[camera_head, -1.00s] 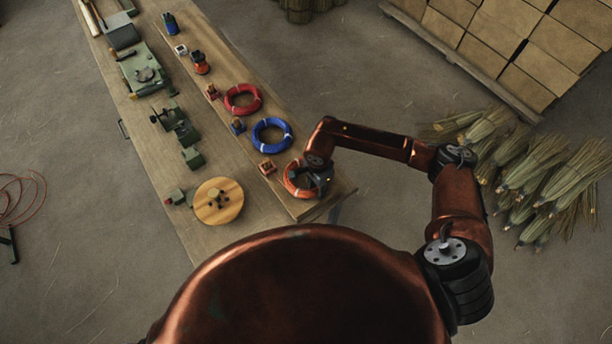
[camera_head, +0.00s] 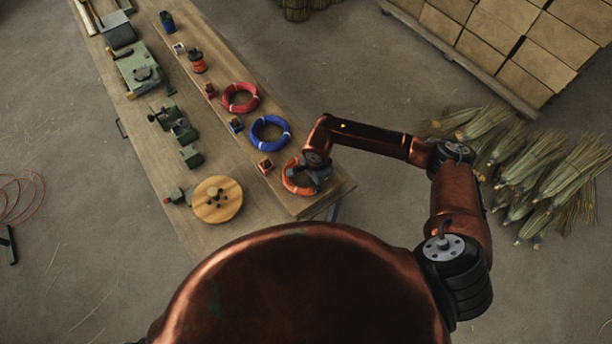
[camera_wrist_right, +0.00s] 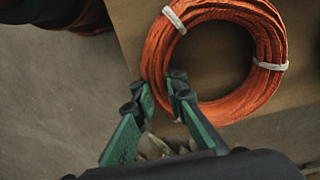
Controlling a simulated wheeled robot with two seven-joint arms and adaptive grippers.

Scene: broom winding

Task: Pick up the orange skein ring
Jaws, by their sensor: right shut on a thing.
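The orange skein ring (camera_head: 288,182) lies at the near end of the raised plank on the bench, partly hidden by my right gripper (camera_head: 316,177). In the right wrist view the orange ring (camera_wrist_right: 268,70) is a coil of orange strand with white ties. My right gripper (camera_wrist_right: 162,84) is shut on the ring's near-left side, with one green finger on the outside and one reaching into the ring's opening. I cannot tell whether the ring is clear of the wood. My left gripper is not in view.
A blue ring (camera_head: 256,134) and a red ring (camera_head: 240,109) lie farther along the plank. A small red-brown block (camera_head: 265,166) sits close beside the orange ring. A round wooden disc (camera_head: 217,207) and green machine parts (camera_head: 183,131) are to the left. Straw bundles (camera_head: 545,170) lie on the floor at right.

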